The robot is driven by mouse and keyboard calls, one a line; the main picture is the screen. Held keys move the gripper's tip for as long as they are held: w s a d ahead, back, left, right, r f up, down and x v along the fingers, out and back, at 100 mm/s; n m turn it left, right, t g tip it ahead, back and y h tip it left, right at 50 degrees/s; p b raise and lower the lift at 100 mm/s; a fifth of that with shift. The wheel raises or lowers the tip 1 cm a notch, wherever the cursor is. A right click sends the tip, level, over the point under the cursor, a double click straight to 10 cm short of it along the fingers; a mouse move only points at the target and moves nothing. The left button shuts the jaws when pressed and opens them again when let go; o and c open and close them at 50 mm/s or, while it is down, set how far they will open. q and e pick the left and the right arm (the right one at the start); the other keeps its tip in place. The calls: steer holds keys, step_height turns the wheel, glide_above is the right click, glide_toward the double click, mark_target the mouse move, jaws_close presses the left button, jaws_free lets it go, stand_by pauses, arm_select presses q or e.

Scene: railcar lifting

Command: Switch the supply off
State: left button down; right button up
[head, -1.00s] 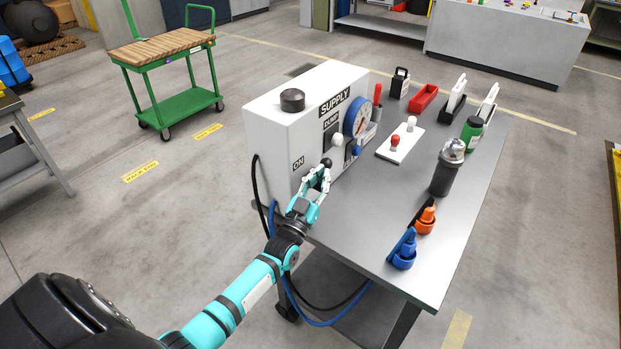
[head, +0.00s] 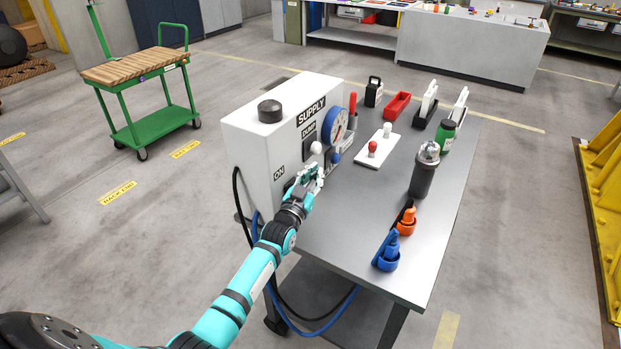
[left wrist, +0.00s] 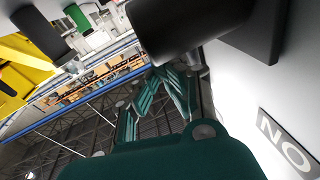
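The white supply box (head: 255,140) stands on the grey table (head: 340,245), with "SUPPLY", "DUMP" and "ON" labels on its front and a black knob (head: 270,111) on top. My left gripper (head: 315,176) is at the box front, just right of the "ON" label (head: 279,172). In the left wrist view, a thick black cylinder on a grey shaft (left wrist: 185,25), apparently a handle, is close in front of the camera. Part of the "ON" label also shows there (left wrist: 285,142). The teal fingers (left wrist: 165,105) are near the cylinder; their grip is unclear. My right gripper is out of view.
A gauge (head: 336,125), a white-knobbed lever (head: 315,148) and a blue knob (head: 334,158) are close to my gripper. A white plate with two knobs (head: 377,150), a dark bottle (head: 424,172) and blue and orange items stand on the table. Hoses hang at its left.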

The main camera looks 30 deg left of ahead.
arm_select(q)
steer(key=shift+w+f+b, duration=0.3)
steer(key=shift+w+f, duration=0.15)
steer(key=shift+f, duration=0.25)
stand_by(0.3)
